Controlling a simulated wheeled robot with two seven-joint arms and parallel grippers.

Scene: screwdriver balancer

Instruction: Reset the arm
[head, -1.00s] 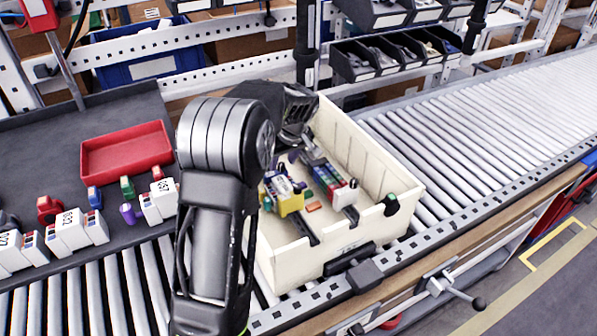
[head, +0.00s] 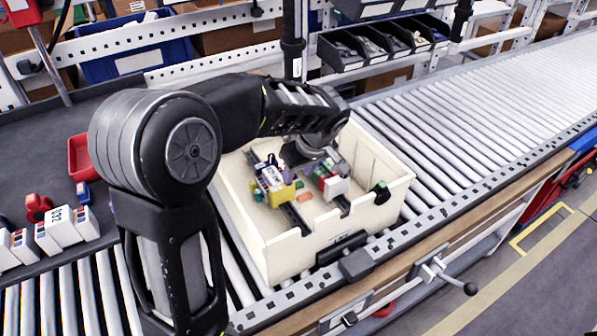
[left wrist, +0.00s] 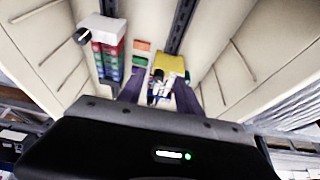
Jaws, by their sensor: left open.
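My left arm reaches in from the left, and my left gripper (head: 298,168) is over the inside of the cream crate (head: 275,258). In the left wrist view its two purple fingers (left wrist: 158,95) stand apart, with nothing clearly held between them. A yellow block with white tops (head: 277,186) sits on a dark rail in the crate; it also shows beyond the fingers in the left wrist view (left wrist: 168,67). A white block (head: 336,187) with coloured parts stands on a second rail. My gripper partly hides the parts behind it. My right gripper is not in view.
The crate stands on a roller conveyor (head: 480,130), clear to the right. On the left, a dark tray holds white blocks (head: 60,226) and a red bin (head: 80,158), partly hidden by my arm. Black bins (head: 375,45) stand behind.

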